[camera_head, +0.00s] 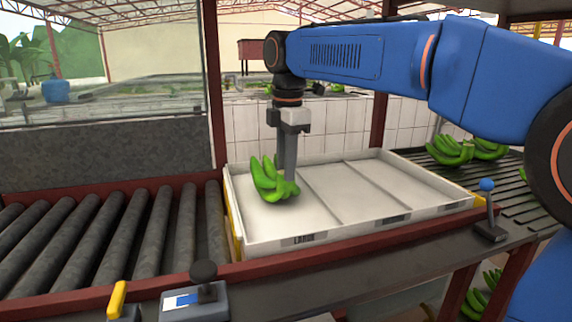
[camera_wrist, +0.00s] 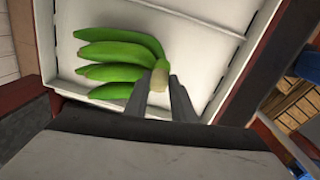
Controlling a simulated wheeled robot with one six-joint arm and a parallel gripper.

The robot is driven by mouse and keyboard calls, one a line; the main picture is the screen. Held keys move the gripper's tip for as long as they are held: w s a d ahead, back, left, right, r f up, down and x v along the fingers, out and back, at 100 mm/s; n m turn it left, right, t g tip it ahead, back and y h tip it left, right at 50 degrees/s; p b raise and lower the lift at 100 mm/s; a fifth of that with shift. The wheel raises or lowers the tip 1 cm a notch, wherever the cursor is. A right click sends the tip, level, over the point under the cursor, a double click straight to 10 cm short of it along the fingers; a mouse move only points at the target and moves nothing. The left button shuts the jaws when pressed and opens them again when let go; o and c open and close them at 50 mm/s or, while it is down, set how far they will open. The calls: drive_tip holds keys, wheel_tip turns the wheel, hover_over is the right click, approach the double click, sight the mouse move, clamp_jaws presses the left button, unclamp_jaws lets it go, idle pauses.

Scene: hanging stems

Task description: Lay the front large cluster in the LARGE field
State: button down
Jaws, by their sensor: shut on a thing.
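A cluster of green bananas (camera_head: 268,181) is at the left part of the white tray (camera_head: 262,240), in the field above the LARGE label (camera_head: 304,238). My gripper (camera_head: 287,178) points down over it and is shut on its stem end. In the wrist view the pale crown (camera_wrist: 159,77) sits between my gripper's two fingers (camera_wrist: 160,88), and the bananas (camera_wrist: 115,60) fan out to the left over the white tray floor (camera_wrist: 195,50). I cannot tell whether the cluster touches the floor.
Low dividers split the tray; its middle and right fields are empty. Rollers (camera_head: 130,235) lie to the left. More banana clusters (camera_head: 450,151) sit on the slatted surface at right. A blue-knobbed lever (camera_head: 488,210) and a black-knobbed box (camera_head: 195,300) stand along the front edge.

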drive_tip(key=shift+f, duration=0.1)
drive_tip(key=c, duration=1.4)
unclamp_jaws()
drive_tip(key=shift+f, duration=0.1)
